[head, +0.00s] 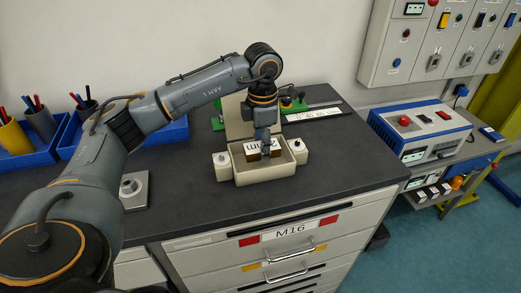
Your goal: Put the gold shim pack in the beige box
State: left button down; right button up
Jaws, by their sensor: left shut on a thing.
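The beige box (266,175) stands open on the dark worktop, with its lid raised at the back. Two pale blocks with round knobs flank its front corners. The gold shim pack (254,157), brown-gold with a white lettered face, is within the box's outline, at or just above its opening. I cannot tell whether it touches the floor of the box. My left gripper (265,151) points down over the box and is shut on the shim pack, hiding part of it. My right gripper is not in view.
Blue trays (155,135) with pen cups stand at the left. A grey metal block with a knob (134,190) sits at the front left. A green device (290,103) is behind the box. The worktop right of the box is clear.

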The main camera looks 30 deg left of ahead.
aim_at(261, 164)
pick_arm(q)
jog(key=shift+w+a+f, duration=0.1)
jog(key=shift+a+f, duration=0.05)
jog(key=shift+f, duration=0.05)
jog(key=f+p, duration=0.2)
jog(key=f, duration=0.1)
jog(key=shift+w+a, duration=0.2)
jog(key=shift+a, duration=0.1)
jog(key=shift+f, duration=0.65)
jog(key=c, duration=0.8)
grip_release()
jog(key=shift+o, duration=0.2)
